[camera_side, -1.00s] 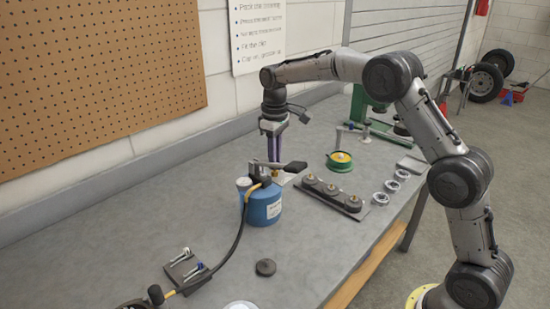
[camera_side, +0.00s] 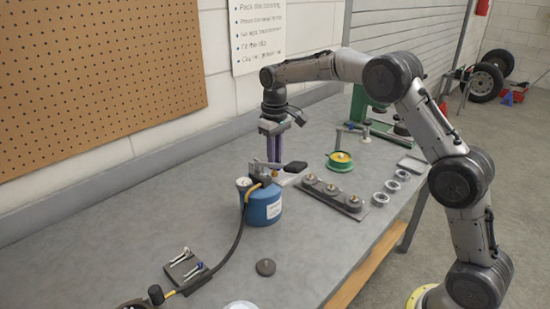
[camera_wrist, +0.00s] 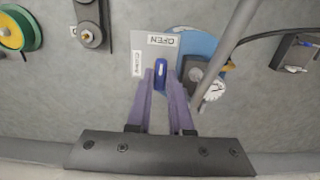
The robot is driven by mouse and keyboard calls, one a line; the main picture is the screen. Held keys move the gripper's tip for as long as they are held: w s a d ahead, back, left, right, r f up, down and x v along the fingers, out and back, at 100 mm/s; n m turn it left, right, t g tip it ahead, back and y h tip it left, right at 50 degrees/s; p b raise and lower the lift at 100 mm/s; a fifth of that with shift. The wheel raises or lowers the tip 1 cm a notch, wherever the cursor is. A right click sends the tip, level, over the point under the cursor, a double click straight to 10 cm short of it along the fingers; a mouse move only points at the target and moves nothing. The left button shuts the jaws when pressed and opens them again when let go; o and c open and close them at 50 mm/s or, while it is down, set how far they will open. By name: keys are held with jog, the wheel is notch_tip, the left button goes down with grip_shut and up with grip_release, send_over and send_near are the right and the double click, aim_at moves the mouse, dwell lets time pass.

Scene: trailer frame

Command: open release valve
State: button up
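The blue tank (camera_side: 264,207) stands on the bench with a pale round gauge (camera_side: 243,184) at its top left. In the wrist view a card (camera_wrist: 138,45) reads OPEN on one edge and CLOSED on the side edge. A blue valve handle (camera_wrist: 160,73) lies over it, pointing roughly toward the OPEN edge. My gripper (camera_wrist: 161,75) has its purple fingers on either side of this handle, with little or no gap visible. Whether they press on it cannot be told. In the side view my gripper (camera_side: 275,164) points down behind the tank top, its fingertips partly hidden.
A long grey bar (camera_wrist: 240,40) crosses the tank beside my fingers. A black hose (camera_side: 233,248) runs to a clamp plate (camera_side: 186,267). A tray of knobs (camera_side: 332,195), metal rings (camera_side: 391,186) and a green-yellow spool (camera_side: 340,161) lie to the right. The front bench has free room.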

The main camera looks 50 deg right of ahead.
jog(key=o, duration=0.4)
jog(key=shift+r, duration=6.95)
